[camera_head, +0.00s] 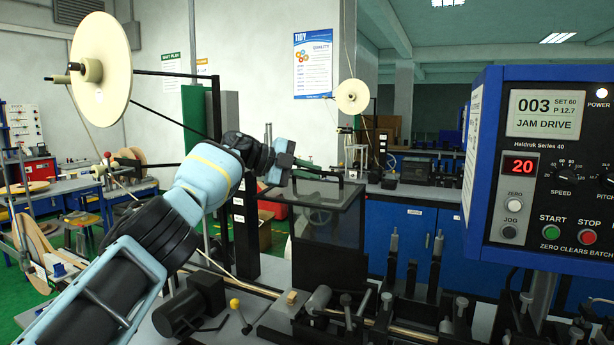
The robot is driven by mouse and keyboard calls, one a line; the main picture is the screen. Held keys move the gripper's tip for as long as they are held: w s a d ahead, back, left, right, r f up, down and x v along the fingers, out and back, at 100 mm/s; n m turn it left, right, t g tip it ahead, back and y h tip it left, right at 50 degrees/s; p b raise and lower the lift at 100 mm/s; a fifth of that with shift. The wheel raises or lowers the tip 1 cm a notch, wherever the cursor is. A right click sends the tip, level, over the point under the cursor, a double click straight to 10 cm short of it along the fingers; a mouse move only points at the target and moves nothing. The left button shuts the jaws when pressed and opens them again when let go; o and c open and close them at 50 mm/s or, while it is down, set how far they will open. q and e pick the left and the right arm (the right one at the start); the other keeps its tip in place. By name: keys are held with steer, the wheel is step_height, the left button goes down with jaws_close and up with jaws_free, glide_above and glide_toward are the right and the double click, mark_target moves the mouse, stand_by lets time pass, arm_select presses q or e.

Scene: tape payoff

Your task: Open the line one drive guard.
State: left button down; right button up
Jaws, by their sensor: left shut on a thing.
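The drive guard (328,228) is a smoky see-through box with a dark frame, on the line in the middle of the head view. My left arm reaches in from the lower left. My left gripper (296,165) is at the guard's upper edge, shut on what looks like the guard's dark handle bar; the fingertips and grip are small and partly hidden. I cannot tell how far the guard is raised. My right gripper is not in view.
A blue control panel (545,215) at the right reads "003" and "JAM DRIVE". A large cream reel (112,75) stands at the upper left. Rollers, posts and a dark motor (190,308) crowd the bench around the guard. A blue cabinet (395,225) stands behind.

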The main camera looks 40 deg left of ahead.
arm_select(q)
steer(key=shift+w+a+r, duration=0.1)
steer(key=shift+w+r, duration=0.15)
steer(key=shift+w, duration=0.1)
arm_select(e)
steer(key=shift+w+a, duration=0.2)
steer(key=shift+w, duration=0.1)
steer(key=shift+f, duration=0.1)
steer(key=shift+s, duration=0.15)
arm_select(q)
steer(key=c, duration=1.5)
jaws_free()
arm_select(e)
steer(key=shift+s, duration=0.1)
